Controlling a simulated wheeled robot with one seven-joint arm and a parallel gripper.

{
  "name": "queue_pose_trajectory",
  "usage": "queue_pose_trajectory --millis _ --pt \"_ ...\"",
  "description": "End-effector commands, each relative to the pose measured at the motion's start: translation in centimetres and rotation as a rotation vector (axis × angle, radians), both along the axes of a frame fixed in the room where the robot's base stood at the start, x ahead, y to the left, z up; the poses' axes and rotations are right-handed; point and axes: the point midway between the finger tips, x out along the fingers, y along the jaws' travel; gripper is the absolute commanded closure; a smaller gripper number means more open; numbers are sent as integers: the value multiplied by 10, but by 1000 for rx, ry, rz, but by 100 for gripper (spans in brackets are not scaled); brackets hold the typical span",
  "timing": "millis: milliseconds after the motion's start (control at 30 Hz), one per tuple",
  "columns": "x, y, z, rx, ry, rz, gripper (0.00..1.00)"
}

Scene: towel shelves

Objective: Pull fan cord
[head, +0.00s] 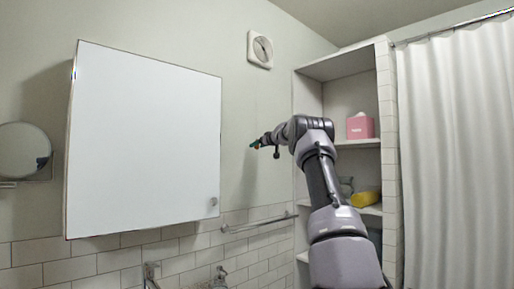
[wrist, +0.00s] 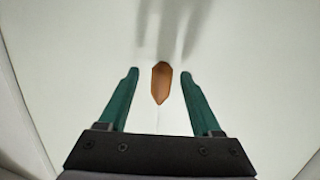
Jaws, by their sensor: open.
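The fan (head: 260,49) is a white square unit with a round centre, high on the wall. In the wrist view an orange-brown cord pull (wrist: 161,83) lies between the two green fingertips of my gripper (wrist: 160,74), with a gap on either side. A faint thin cord (wrist: 157,120) runs from the pull toward the gripper's dark palm. My gripper is open. In the head view my gripper (head: 255,144) is near the wall, below the fan. The cord and its pull are too small to make out there.
A white mirror cabinet (head: 143,145) stands out from the wall on the left. Right of my gripper are shelves (head: 358,144) with a pink tissue box (head: 360,126) and a yellow item (head: 366,199). A towel rail (head: 258,223) is below; a curtain (head: 455,160) hangs at right.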

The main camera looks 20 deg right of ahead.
Motion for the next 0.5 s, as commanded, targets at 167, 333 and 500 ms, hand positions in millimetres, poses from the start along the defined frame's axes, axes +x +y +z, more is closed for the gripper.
queue_pose_trajectory --millis 167,333,500 --pt "11 3 -2 -1 0 1 34" --pt "12 3 -2 0 1 1 34" --pt "12 3 -2 0 1 1 46"
